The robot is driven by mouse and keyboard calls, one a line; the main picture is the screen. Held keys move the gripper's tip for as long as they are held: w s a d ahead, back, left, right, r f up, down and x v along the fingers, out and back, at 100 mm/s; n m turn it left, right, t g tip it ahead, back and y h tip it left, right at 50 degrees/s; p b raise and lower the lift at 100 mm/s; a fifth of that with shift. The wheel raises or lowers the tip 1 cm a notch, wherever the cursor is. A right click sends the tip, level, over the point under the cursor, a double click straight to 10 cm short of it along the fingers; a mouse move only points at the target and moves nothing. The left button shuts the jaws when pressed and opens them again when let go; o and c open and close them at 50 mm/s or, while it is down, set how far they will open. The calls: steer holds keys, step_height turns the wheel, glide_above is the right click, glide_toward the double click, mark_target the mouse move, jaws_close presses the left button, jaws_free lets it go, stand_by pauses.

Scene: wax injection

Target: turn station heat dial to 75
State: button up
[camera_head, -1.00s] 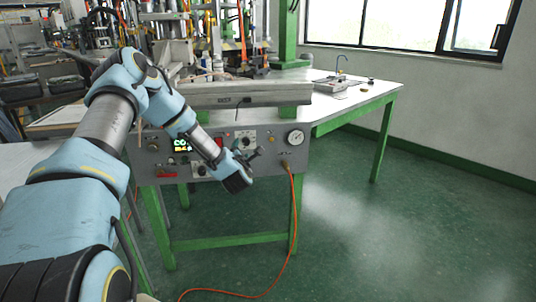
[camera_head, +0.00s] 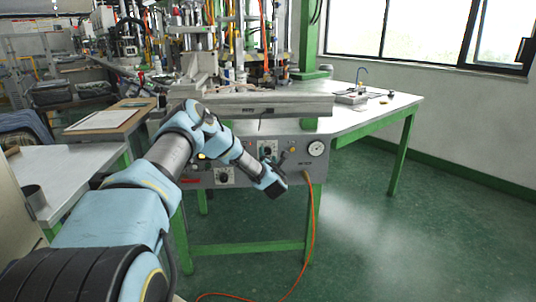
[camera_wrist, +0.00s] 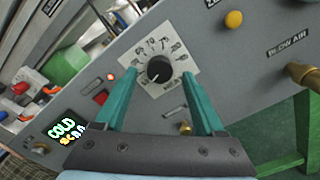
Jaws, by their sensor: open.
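A black round dial knob (camera_wrist: 159,69) sits on a white scale plate (camera_wrist: 148,50) on the grey station panel (camera_wrist: 235,60). Its scale marks are too small to read surely; a pale pointer mark seems to face lower left. My gripper (camera_wrist: 159,77) is open, with one teal finger on each side of the knob. I cannot tell whether they touch it. A lit display (camera_wrist: 66,130) at lower left reads COLD. In the head view, my gripper (camera_head: 268,157) is at the front of the panel (camera_head: 300,172), and my wrist hides part of it.
In the wrist view, a yellow button (camera_wrist: 234,19), a brass fitting (camera_wrist: 303,75) marked BLOW AIR and a red switch (camera_wrist: 101,97) are nearby. Floor at right is clear.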

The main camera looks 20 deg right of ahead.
steer(key=shift+w+d, duration=0.1)
steer(key=shift+w, duration=0.3)
jaws_close()
stand_by(0.4)
